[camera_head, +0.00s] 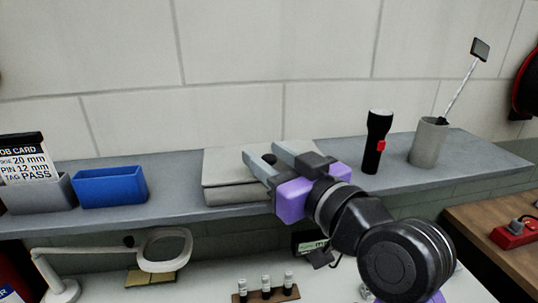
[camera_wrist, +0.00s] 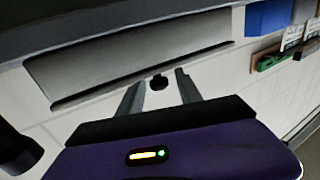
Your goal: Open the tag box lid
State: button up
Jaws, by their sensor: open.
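The tag box (camera_head: 225,195) is a pale grey-beige box on the shelf, with a flat lid (camera_head: 225,165) that looks shut. A small dark knob (camera_head: 269,158) shows at the lid's right side. My gripper (camera_head: 262,155) reaches over the box from the right, with its two grey fingers open on either side of the knob. In the wrist view the knob (camera_wrist: 158,82) lies between the open fingertips (camera_wrist: 158,80), with gaps to both fingers. I cannot tell whether a finger touches the lid. The box's right part is hidden behind my gripper.
On the shelf (camera_head: 170,205), a blue bin (camera_head: 110,187) and a grey card holder (camera_head: 38,195) stand left. A black flashlight (camera_head: 376,142) and a grey cup (camera_head: 428,143) holding an inspection mirror (camera_head: 480,50) stand right. A magnifier lamp (camera_head: 165,250) is below.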

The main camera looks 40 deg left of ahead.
grip_shut()
dwell(1.3)
